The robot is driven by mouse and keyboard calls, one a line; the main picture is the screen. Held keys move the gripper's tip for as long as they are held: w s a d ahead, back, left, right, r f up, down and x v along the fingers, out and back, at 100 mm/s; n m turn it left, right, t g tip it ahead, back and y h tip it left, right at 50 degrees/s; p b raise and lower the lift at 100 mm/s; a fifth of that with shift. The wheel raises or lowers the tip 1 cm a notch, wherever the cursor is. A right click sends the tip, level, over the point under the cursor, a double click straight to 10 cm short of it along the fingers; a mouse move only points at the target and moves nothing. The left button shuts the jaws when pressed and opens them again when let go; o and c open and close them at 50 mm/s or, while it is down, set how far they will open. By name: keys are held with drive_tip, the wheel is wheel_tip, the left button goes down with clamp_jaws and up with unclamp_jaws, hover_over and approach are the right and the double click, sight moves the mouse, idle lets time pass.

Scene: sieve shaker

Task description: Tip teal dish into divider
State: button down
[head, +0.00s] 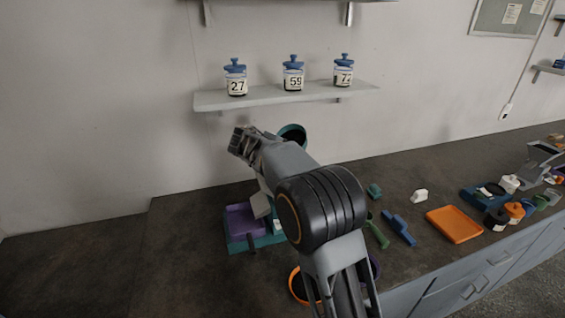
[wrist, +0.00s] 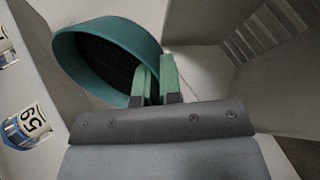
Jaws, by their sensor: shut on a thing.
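The teal dish (wrist: 142,40) is held by its rim between the green fingers of my gripper (wrist: 158,78) in the wrist view. Its inside looks dark; I cannot tell how much it holds. In the head view the dish (head: 293,131) shows just behind my wrist, below the shelf, and looks tilted. A grey slotted part (head: 240,142), probably the divider's top, shows left of my wrist. Grey walls with a row of slots, probably the divider (wrist: 215,25), lie right of the dish in the wrist view. My arm hides the fingers in the head view.
A wall shelf (head: 300,95) with numbered, blue-lidded jars (head: 235,78) is just above. A purple tray (head: 238,220) sits on a teal base below. An orange tray (head: 454,224), a blue scoop (head: 399,229) and small containers lie to the right. The left counter is clear.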

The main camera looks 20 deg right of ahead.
drive_tip(key=shift+f+h+b, duration=0.3)
drive_tip(key=shift+h+b, duration=0.1)
drive_tip(key=shift+b, duration=0.4)
drive_tip(key=t+h+b, duration=0.1)
drive_tip(key=b, duration=0.4)
drive_tip(key=shift+f+h, duration=0.15)
drive_tip(key=shift+h, duration=0.25)
drive_tip(key=t+h+b, duration=0.1)
drive_tip(key=b, duration=0.3)
drive_tip(key=t+h+b, duration=0.1)
drive_tip(key=b, duration=0.3)
drive_tip(key=shift+f+h, duration=0.3)
